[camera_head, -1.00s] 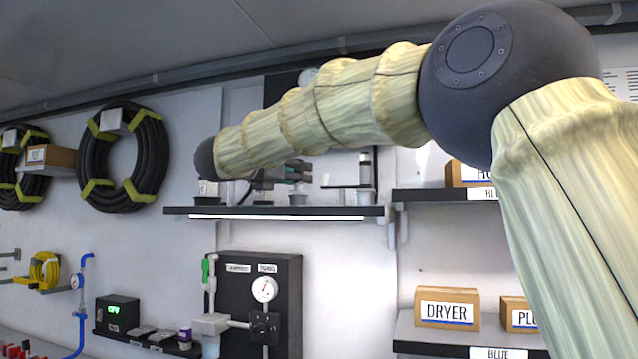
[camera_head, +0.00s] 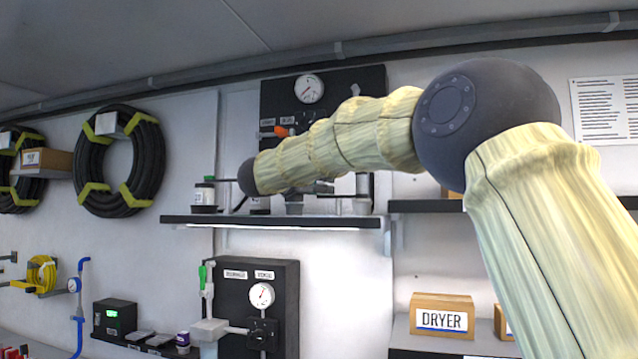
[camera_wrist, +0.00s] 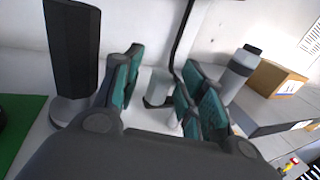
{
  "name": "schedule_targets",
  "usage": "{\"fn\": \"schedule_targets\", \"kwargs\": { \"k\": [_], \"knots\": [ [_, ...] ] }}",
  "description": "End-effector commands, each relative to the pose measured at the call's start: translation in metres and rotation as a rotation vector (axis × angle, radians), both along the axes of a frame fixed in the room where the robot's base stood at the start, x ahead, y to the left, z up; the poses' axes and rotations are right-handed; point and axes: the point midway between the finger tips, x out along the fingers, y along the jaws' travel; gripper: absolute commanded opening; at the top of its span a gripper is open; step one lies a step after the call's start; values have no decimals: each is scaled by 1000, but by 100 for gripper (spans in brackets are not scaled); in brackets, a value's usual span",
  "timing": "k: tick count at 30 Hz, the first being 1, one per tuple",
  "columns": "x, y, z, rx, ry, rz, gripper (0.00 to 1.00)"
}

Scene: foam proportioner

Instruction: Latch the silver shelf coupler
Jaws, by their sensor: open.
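A silver-grey cylinder (camera_wrist: 158,86), which looks like the shelf coupler, stands between my fingers in the wrist view, with a dark base and a thin dark bar rising behind it. In the head view, a light grey piece (camera_head: 294,207) on the upper shelf (camera_head: 270,221) may be the same part, mostly covered by my arm. My gripper (camera_wrist: 161,64) is open, its teal-padded fingers on either side of the cylinder with visible gaps. The head view hides my gripper behind my arm. The latch's state cannot be told.
In the wrist view, a tall black cylinder (camera_wrist: 72,50) stands left and a grey dark-capped one (camera_wrist: 240,70) right, close to the fingers. A black gauge panel (camera_head: 345,90) is on the wall above.

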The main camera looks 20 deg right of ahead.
Motion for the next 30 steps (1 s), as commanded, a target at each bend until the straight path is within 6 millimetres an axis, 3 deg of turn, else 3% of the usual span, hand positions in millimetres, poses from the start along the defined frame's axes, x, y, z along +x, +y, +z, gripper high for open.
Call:
{"fn": "schedule_targets", "kwargs": {
  "k": [7, 14, 30],
  "knots": [
    [0, 0, 1, 0, -1, 1, 41],
    [0, 0, 0, 0, -1, 1, 1],
    [6, -1, 1, -1, -2, -105, 0]
  ]
}}
